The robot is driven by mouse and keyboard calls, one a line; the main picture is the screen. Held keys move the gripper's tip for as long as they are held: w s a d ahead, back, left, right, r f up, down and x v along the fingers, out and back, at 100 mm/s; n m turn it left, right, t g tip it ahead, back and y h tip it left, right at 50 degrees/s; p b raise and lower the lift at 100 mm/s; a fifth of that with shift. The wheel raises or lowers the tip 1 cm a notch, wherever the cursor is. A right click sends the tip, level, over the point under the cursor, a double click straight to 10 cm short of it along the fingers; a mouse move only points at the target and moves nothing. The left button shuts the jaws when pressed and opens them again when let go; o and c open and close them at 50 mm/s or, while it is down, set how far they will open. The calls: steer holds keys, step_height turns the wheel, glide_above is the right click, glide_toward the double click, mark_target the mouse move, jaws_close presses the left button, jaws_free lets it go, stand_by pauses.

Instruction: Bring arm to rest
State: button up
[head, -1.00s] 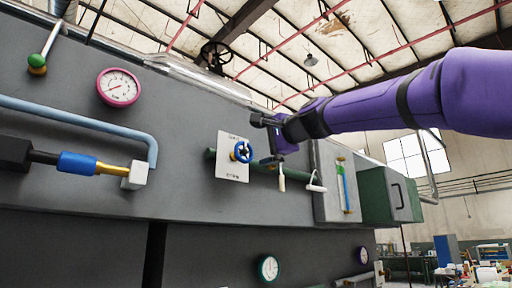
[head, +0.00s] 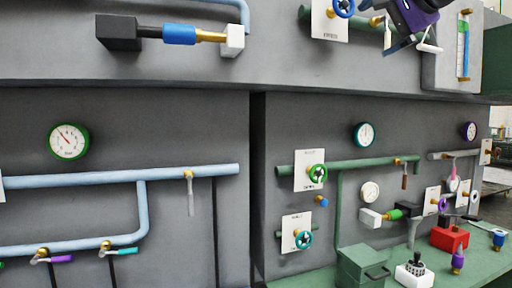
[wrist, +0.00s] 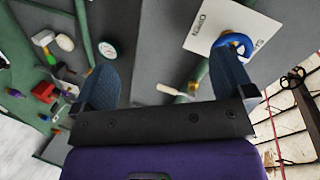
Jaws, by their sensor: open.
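My arm is purple, and its end shows at the top right of the head view. My gripper (wrist: 165,85) is open in the wrist view, with its two blue-grey fingers spread apart and nothing between them. A blue handwheel (wrist: 234,44) on a white plate (wrist: 208,28) is near the right finger in the wrist view; I cannot tell whether they touch. The same blue handwheel (head: 343,7) shows at the top of the head view, left of my arm's end. The fingertips are out of clear sight in the head view.
A grey panel wall (head: 60,70) carries pipes, gauges and valves. A green pipe (head: 345,165) with a green handwheel (head: 317,172) runs lower right. A green bench (head: 475,262) holds a green box (head: 362,266), a red box (head: 449,236) and a joystick (head: 415,268).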

steer(key=s+d+f+n+g+h, duration=0.1)
steer(key=s+f+n+g, duration=0.2)
steer(key=s+f, duration=0.4)
steer(key=s+d+f+n+g+h, duration=0.1)
steer(key=s+f, duration=0.7)
steer(key=f, duration=1)
steer(key=s+d+f+n+g+h, duration=0.2)
steer(key=s+f+n+g, duration=0.3)
steer(key=f, duration=0.8)
steer(key=s, duration=0.3)
steer(key=shift+h, duration=0.3)
